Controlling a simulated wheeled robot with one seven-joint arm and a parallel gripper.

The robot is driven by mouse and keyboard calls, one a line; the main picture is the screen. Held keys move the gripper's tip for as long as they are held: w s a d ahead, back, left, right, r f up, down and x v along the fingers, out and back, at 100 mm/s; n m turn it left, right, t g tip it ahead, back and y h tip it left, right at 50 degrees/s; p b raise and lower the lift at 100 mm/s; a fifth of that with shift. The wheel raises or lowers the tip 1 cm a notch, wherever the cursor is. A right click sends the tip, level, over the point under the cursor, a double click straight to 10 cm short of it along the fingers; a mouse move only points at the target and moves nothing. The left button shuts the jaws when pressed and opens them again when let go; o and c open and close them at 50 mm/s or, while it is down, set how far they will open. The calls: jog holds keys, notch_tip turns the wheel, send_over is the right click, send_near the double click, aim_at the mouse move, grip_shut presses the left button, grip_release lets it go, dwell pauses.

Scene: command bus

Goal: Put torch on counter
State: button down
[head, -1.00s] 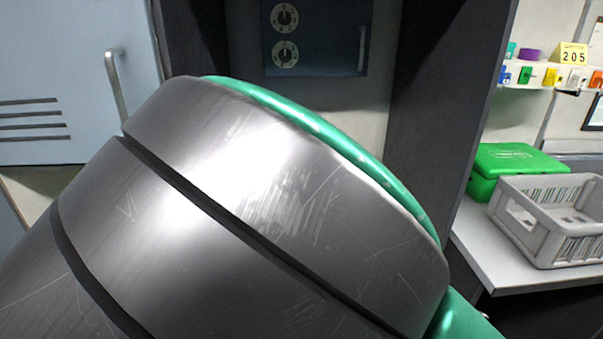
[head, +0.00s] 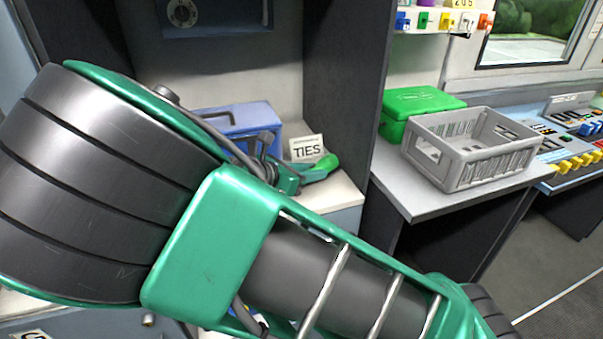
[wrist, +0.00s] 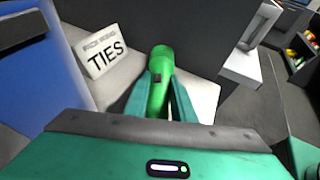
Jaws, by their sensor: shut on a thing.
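The green torch (wrist: 158,81) is between the fingers of my gripper (wrist: 160,97) in the wrist view, and my gripper is shut on it. In the head view the torch (head: 326,163) shows as a small bright green end beyond my gripper (head: 308,175), beside the TIES sign. The torch is over or on the white shelf surface of the alcove; I cannot tell if it touches. The grey-white counter (head: 412,195) stands to the right of the alcove's dark side panel, with a grey crate and a green case on it.
The TIES sign (head: 307,148) and a blue box (head: 240,125) stand close to my gripper. The dark panel (head: 345,80) separates the alcove from the counter. The grey crate (head: 465,172) and green case (head: 420,103) take up much of the counter; its front left strip is clear.

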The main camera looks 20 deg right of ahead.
jog(key=shift+f, duration=0.65)
jog(key=c, duration=1.5)
grip_release()
jog(key=shift+f, duration=0.1)
jog(key=shift+s+a+r, duration=0.1)
jog(key=shift+a+r, duration=0.15)
jog(key=shift+a, duration=0.05)
jog(key=v, duration=1.1)
jog(key=shift+s+a, duration=0.1)
jog(key=shift+s, duration=0.05)
